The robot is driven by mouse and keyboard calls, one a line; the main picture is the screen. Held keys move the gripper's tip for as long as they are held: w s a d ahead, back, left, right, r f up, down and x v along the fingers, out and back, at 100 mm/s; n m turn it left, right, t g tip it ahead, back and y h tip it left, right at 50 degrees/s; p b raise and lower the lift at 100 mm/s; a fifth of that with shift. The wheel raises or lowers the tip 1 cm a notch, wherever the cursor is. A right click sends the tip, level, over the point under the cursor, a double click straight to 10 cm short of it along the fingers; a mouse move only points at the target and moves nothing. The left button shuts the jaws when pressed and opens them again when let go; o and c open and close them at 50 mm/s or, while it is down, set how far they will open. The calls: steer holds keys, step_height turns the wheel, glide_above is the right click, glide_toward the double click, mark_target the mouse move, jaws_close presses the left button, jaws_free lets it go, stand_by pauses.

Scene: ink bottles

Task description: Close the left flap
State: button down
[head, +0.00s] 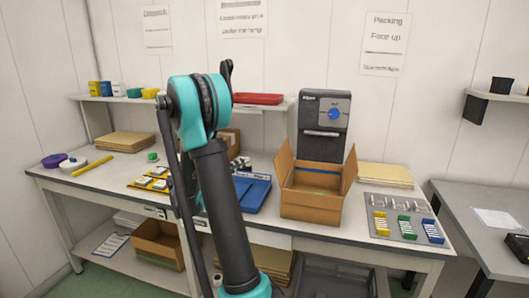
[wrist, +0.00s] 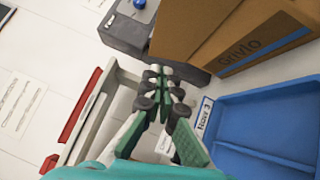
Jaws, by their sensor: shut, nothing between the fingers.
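An open cardboard box (head: 310,208) stands on the bench in front of a dark machine. Its left flap (head: 284,166) stands up and leans outward; its right flap (head: 349,168) also stands up. A blue strip shows inside the box. In the wrist view the cardboard box (wrist: 262,43), with printing and a blue band, is at upper right. My gripper (wrist: 163,75) is shut and empty, to the left of the box and apart from it in the picture. In the head view my arm hides the gripper's fingers.
A blue tray (head: 253,191) lies just left of the box; it also shows in the wrist view (wrist: 265,130). The dark machine (head: 324,125) stands behind the box. A red tray (head: 258,98) is on the shelf. A grey holder (head: 402,216) with coloured pieces lies right of the box.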

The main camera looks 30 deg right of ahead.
glide_toward(282, 147)
steer(key=w+d, duration=0.4)
steer(key=shift+h, duration=0.3)
steer(key=shift+s+d+r, duration=0.1)
steer(key=shift+s+d, duration=0.5)
steer(key=shift+s, duration=0.2)
steer(key=shift+s+d+r, duration=0.1)
steer(key=shift+s+d, duration=0.5)
steer(key=shift+s, duration=0.2)
steer(key=shift+s+d, duration=0.1)
